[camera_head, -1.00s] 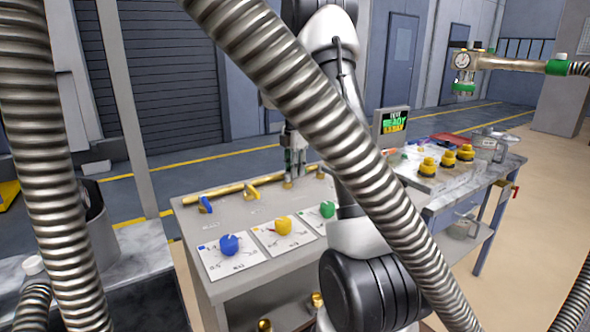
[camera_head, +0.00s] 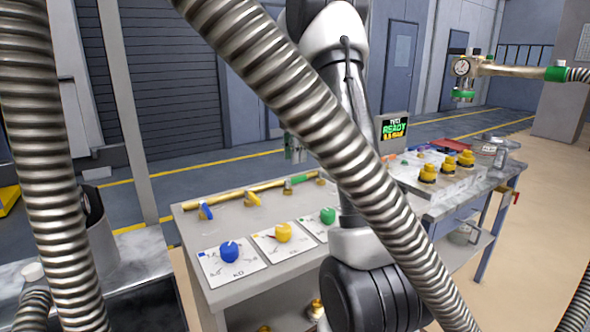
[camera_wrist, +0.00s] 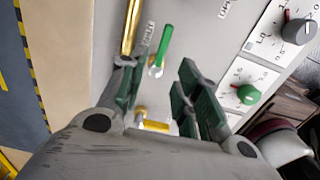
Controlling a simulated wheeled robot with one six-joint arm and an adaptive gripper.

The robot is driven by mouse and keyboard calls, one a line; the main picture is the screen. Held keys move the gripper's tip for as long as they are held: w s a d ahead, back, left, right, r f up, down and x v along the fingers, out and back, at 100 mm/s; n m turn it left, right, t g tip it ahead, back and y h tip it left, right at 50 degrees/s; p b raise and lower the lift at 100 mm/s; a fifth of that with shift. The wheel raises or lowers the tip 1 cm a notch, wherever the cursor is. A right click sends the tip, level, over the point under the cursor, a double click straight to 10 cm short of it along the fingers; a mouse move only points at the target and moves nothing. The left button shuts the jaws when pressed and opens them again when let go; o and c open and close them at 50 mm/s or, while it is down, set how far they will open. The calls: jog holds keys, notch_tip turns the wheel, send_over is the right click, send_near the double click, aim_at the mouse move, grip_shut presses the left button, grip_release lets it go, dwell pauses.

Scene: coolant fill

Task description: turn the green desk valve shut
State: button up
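The green desk valve (camera_head: 297,180) sits on the brass pipe at the back of the desk. Its handle appears to lie roughly along the pipe in the head view. In the wrist view the green handle (camera_wrist: 163,48) shows beyond and between my fingertips, with no visible contact. My gripper (camera_wrist: 160,82) is open, its two fingers apart with nothing between them. In the head view my gripper (camera_head: 293,148) is above the desk by the green valve, mostly hidden behind a corrugated hose.
Blue (camera_head: 206,211) and yellow (camera_head: 252,198) valves sit further left on the pipe. Blue (camera_head: 229,251), yellow (camera_head: 283,233) and green (camera_head: 327,215) knobs stand on white dial cards in front. A display (camera_head: 392,131) reads READY. Thick hoses cross the head view.

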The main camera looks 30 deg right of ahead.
notch_tip(320, 180, up, 4)
jog(key=shift+r, duration=0.2)
dwell(0.5)
